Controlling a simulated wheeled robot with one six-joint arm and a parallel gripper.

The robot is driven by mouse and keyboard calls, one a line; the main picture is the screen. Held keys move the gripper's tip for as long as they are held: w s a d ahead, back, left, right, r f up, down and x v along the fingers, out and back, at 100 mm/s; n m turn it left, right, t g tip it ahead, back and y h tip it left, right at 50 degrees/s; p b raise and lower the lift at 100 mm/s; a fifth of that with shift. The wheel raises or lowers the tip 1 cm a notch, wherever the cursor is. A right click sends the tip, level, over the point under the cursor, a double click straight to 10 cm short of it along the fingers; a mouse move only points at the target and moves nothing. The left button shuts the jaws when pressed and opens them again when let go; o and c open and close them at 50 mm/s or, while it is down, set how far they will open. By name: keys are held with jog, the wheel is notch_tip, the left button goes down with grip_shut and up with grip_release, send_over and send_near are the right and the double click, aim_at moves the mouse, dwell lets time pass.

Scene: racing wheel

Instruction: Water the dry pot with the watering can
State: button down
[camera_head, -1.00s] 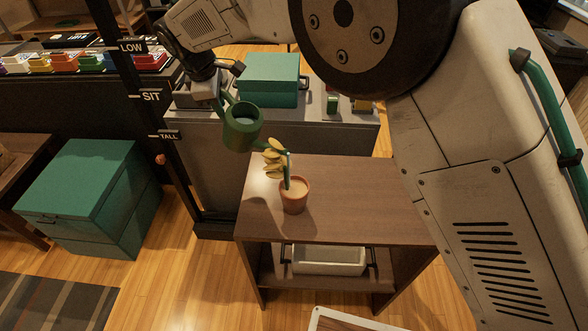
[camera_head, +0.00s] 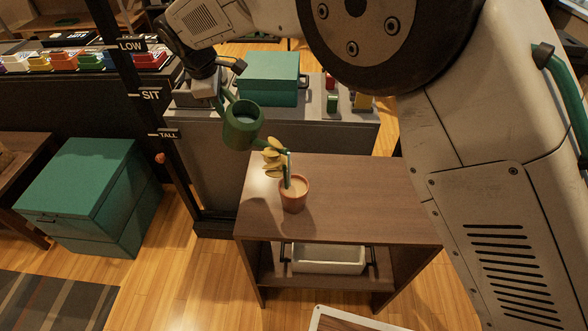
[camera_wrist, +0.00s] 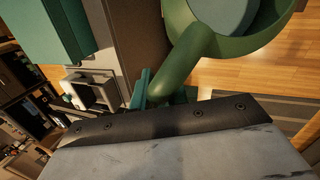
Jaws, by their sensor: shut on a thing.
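The green watering can (camera_head: 243,124) is held in the air left of the wooden stand, tilted with its spout toward the potted plant. My gripper (camera_head: 217,95) is shut on the can's handle. In the wrist view, the can (camera_wrist: 225,30) fills the upper right, and its handle runs down to my gripper (camera_wrist: 150,100). The terracotta pot (camera_head: 294,194) stands upright on the stand and holds a plant with yellow leaves (camera_head: 272,160). The spout's end is close to the leaves, above the pot's left side. I cannot tell whether water flows.
The wooden stand (camera_head: 350,205) has bare top to the right of the pot and a white bin (camera_head: 328,258) on its shelf. Behind it, a grey cabinet bears a teal box (camera_head: 268,78). A dark post (camera_head: 150,120) with height labels stands left of the can.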

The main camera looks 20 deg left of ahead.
jog(key=shift+d+r, duration=0.1)
jog(key=shift+r, duration=0.15)
dwell(0.8)
